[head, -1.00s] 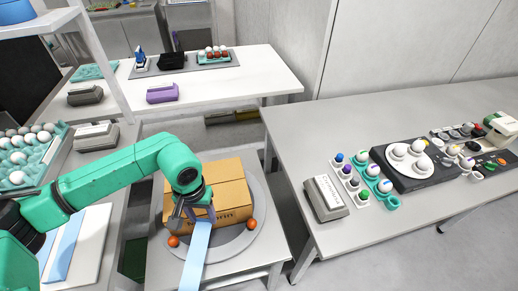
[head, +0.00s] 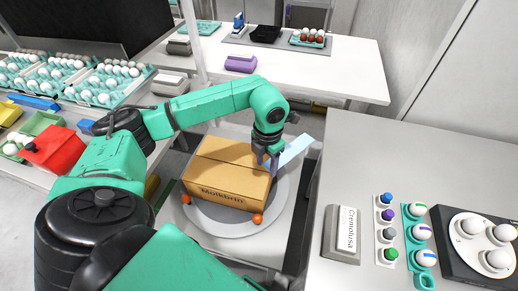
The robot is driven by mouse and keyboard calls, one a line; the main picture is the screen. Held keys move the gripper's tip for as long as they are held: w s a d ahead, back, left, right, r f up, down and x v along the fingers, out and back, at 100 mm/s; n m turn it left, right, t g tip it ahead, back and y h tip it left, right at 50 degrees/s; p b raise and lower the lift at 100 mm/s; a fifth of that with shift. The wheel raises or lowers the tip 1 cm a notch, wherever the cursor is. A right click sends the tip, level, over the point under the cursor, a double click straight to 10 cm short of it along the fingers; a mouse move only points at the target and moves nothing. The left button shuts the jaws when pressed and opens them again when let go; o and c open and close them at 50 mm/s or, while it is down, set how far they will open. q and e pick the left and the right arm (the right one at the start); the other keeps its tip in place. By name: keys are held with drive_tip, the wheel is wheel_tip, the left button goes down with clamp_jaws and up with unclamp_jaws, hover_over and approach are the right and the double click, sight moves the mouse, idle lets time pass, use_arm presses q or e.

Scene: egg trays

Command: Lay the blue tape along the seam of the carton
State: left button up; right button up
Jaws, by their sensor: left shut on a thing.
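The brown carton (head: 222,181) sits closed on a grey round plate (head: 232,227), its seam running across the top from left to right. My left gripper (head: 267,164) is at the carton's right end, close above it, shut on a light-blue tape strip (head: 292,151). The strip extends from the fingers to the upper right, beyond the carton. I cannot tell whether the tape touches the carton. The fingers hide part of the carton's right edge. My right gripper is out of view.
Orange balls (head: 257,218) sit on the plate by the carton. A grey table (head: 352,140) on the right holds a labelled block (head: 342,232) and several coloured knobs. Egg trays (head: 107,84) stand on the left bench. A white table (head: 345,75) is at the back.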

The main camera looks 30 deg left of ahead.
sight(258, 171)
use_arm(q)
drive_tip(key=n, duration=0.4)
drive_tip(key=shift+w+a+r, duration=0.15)
drive_tip(key=shift+a, duration=0.25)
drive_tip(key=n, duration=0.2)
drive_tip(key=a+n, duration=0.1)
drive_tip(key=n, duration=0.4)
drive_tip(key=shift+w+a+r+n, duration=0.2)
drive_tip(key=shift+a+r+n, duration=0.05)
drive_tip(key=shift+n, duration=0.05)
drive_tip(key=n, duration=0.4)
drive_tip(key=a+n, duration=0.1)
drive_tip(key=n, duration=0.1)
drive_tip(key=shift+w+r+n, duration=0.2)
drive_tip(key=shift+w+n, duration=0.1)
drive_tip(key=shift+n, duration=0.1)
drive_tip(key=n, duration=0.4)
drive_tip(key=a+n+b, duration=0.1)
drive_tip(key=n, duration=0.1)
drive_tip(key=shift+w+f, duration=0.2)
drive_tip(key=shift+f, duration=0.15)
wheel_tip(258, 171, down, 5)
drive_tip(key=b, duration=0.3)
drive_tip(key=shift+d+r+b, duration=0.1)
drive_tip(key=shift+r+b, duration=0.1)
drive_tip(key=shift+b, duration=0.1)
drive_tip(key=shift+f+b, duration=0.3)
drive_tip(key=shift+f, duration=0.1)
drive_tip(key=shift+r, duration=0.1)
